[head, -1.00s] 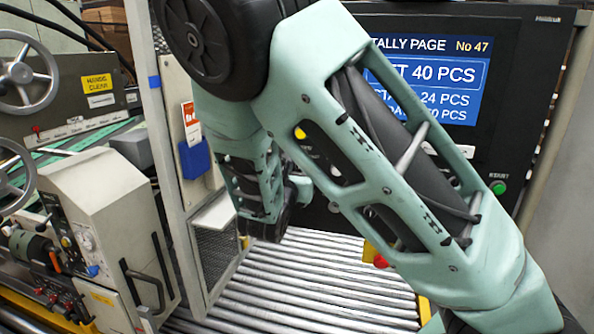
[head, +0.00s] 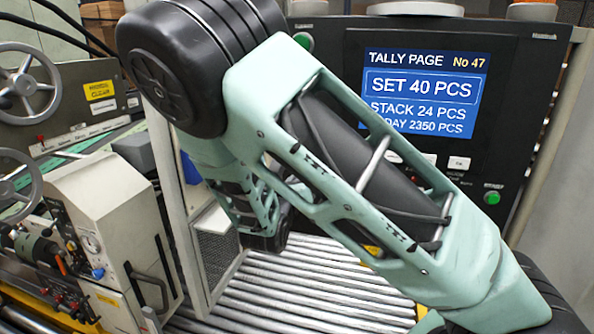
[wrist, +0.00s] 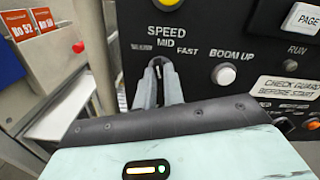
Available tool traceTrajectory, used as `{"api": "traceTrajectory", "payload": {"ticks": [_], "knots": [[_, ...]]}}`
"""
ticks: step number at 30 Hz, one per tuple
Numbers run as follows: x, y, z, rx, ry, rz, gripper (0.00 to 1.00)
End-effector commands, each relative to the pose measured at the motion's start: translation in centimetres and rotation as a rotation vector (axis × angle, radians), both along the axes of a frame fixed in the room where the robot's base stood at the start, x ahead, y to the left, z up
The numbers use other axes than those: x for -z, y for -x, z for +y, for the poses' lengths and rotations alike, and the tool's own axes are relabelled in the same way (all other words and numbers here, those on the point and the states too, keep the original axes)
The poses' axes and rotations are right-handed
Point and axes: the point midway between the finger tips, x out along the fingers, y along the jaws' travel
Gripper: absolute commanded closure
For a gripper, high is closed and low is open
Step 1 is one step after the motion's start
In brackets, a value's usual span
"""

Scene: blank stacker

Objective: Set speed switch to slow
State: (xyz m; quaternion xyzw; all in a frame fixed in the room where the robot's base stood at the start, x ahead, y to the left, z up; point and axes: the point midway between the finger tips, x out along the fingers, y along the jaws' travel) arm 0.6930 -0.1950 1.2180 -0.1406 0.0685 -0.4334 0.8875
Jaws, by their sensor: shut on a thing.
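In the wrist view a dark panel carries the printed word SPEED with MID and FAST below it. A small dark speed switch (wrist: 157,68) sits under MID. My gripper (wrist: 158,72) is at the panel, its two grey fingers shut on the switch from both sides. The fingers cover most of the switch, so its exact pointing is hard to tell. Small lettering left of it is too blurred to read. In the head view my arm hides the gripper and the switch.
Right of the switch are a white BOOM UP button (wrist: 223,74) and a CHECK GUARD BEFORE START label (wrist: 287,88). A yellow button (wrist: 168,3) sits above. In the head view the tally screen (head: 425,85) is behind my arm, with a roller bed (head: 290,285) below.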

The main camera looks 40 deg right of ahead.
Motion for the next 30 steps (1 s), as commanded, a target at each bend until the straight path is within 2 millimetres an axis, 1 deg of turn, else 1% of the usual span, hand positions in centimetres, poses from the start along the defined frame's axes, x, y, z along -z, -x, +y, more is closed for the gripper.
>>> {"api": "traceTrajectory", "payload": {"ticks": [1,9,15,21,30], "knots": [[-0.56,0.01,0.05,-0.001,0.027,0.037,1.00],[-0.40,-0.06,0.10,-0.001,0.161,0.208,1.00],[-0.24,-0.10,0.13,-0.001,0.235,0.302,1.00],[-0.07,-0.13,0.16,-0.001,0.280,0.360,1.00],[0.12,-0.14,0.16,-0.001,0.300,0.386,1.00]]}}
